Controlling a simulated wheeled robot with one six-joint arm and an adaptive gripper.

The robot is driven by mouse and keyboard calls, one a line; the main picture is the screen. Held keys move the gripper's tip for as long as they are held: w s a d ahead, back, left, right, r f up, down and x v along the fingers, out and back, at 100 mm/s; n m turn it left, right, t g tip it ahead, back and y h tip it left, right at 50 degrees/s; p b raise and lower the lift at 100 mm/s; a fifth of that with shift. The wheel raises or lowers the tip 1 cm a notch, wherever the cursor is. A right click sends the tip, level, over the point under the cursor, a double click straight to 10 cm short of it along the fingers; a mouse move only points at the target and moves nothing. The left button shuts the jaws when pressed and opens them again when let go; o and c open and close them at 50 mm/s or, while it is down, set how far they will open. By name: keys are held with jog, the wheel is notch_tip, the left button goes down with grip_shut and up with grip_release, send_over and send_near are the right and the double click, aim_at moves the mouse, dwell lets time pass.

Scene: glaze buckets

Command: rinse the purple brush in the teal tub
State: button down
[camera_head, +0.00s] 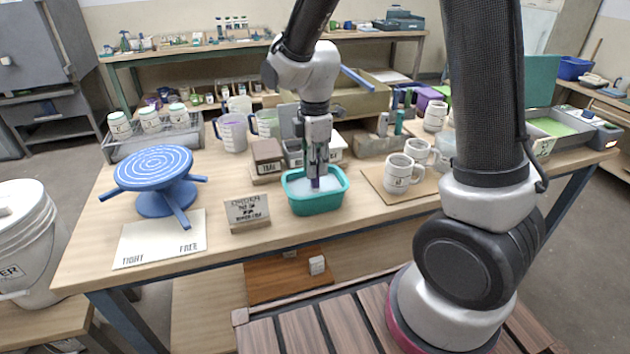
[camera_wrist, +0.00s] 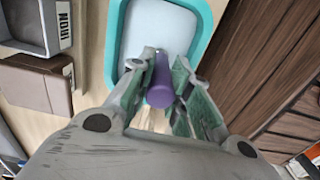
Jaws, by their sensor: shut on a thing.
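The teal tub (camera_head: 318,205) stands on the worktable near its front edge, with pale whitish liquid inside. Its rim also shows in the wrist view (camera_wrist: 113,45). My gripper (camera_head: 317,165) points straight down over the tub. In the wrist view my gripper (camera_wrist: 160,85) is shut on the purple brush (camera_wrist: 160,82), seen end-on between the two fingers. In the head view the brush's purple lower part (camera_head: 316,184) shows just below the fingers, inside the tub's outline. Its tip is hidden, and I cannot tell how deep it sits in the liquid.
A blue banding wheel (camera_head: 155,170) and a card (camera_head: 160,238) are on the left. A small sign (camera_head: 247,212) stands close left of the tub. Brown blocks (camera_head: 266,155) are behind it.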

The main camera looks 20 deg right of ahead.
jog(key=shift+w+d, duration=0.3)
jog(key=shift+w, duration=0.2)
jog(key=shift+w+d, duration=0.3)
jog(key=shift+w, duration=0.2)
jog(key=shift+s+a+r, duration=0.1)
jog(key=shift+s+a, duration=0.35)
jog(key=shift+r, duration=3.2)
jog(key=shift+r, duration=0.1)
jog(key=shift+r, duration=2.4)
